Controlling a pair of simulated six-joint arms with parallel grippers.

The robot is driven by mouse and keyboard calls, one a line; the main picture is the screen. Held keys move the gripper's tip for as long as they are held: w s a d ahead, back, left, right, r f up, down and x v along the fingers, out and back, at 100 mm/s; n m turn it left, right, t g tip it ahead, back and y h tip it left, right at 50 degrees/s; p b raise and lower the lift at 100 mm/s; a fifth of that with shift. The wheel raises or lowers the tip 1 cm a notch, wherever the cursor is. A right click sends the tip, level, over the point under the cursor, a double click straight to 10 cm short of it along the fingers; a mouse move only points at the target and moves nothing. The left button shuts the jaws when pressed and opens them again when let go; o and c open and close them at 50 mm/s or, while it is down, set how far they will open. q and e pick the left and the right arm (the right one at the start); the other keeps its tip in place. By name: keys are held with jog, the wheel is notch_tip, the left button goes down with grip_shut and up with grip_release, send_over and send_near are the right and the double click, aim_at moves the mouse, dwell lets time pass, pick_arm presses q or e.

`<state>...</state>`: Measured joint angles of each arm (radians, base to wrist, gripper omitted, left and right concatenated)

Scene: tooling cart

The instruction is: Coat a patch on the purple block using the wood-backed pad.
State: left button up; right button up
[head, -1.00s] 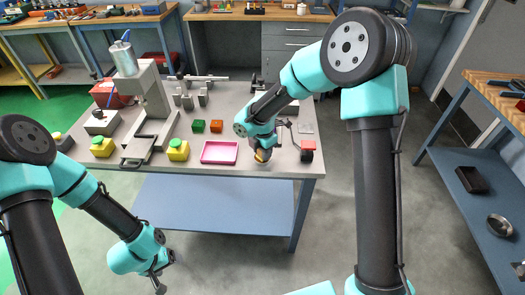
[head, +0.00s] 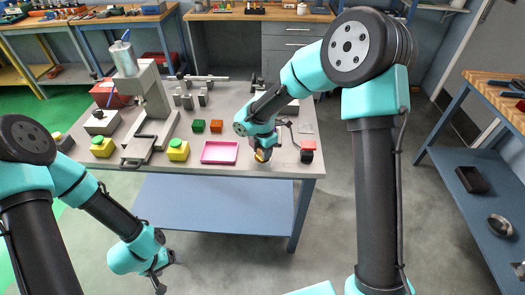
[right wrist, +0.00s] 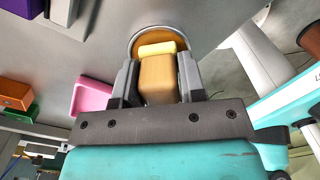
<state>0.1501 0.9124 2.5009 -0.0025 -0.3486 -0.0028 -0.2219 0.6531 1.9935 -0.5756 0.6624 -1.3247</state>
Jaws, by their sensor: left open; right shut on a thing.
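My right gripper (right wrist: 157,85) is shut on the wood-backed pad (right wrist: 158,80), a wooden block with a yellow face at its far end. In the right wrist view the pad is over a round dish (right wrist: 134,42) with orange-brown contents; I cannot tell whether it touches them. In the head view my right gripper (head: 262,154) is low over the front right of the table. The purple block (right wrist: 18,7) shows only partly, at the top left of the right wrist view; in the head view I cannot make it out. My left gripper (head: 160,280) is open and empty, in front of the table.
A pink tray (head: 220,152), a green block (head: 198,126) and an orange block (head: 216,126) lie left of my right gripper. A red-topped black item (head: 308,151) stands close on its right. A grey press (head: 152,105) and yellow-green items (head: 178,150) occupy the table's left.

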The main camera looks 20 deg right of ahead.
jog(key=shift+r, duration=3.35)
jog(key=m, duration=0.4)
jog(key=d+m, duration=0.1)
jog(key=m, duration=0.1)
jog(key=shift+w+f+m, duration=0.25)
jog(key=shift+m, duration=0.05)
jog(key=m, duration=0.4)
jog(key=d+m, duration=0.1)
jog(key=m, duration=0.1)
jog(key=shift+w+f+m, duration=0.2)
jog(key=shift+f+m, duration=0.05)
jog(key=shift+m, duration=0.05)
jog(key=m, duration=0.4)
jog(key=d+m, duration=0.1)
jog(key=m, duration=0.4)
jog(key=d+f+m, duration=0.1)
jog(key=m, duration=0.3)
jog(key=shift+w+d+m, duration=0.1)
jog(key=shift+w+m, duration=0.2)
jog(key=shift+w, duration=0.1)
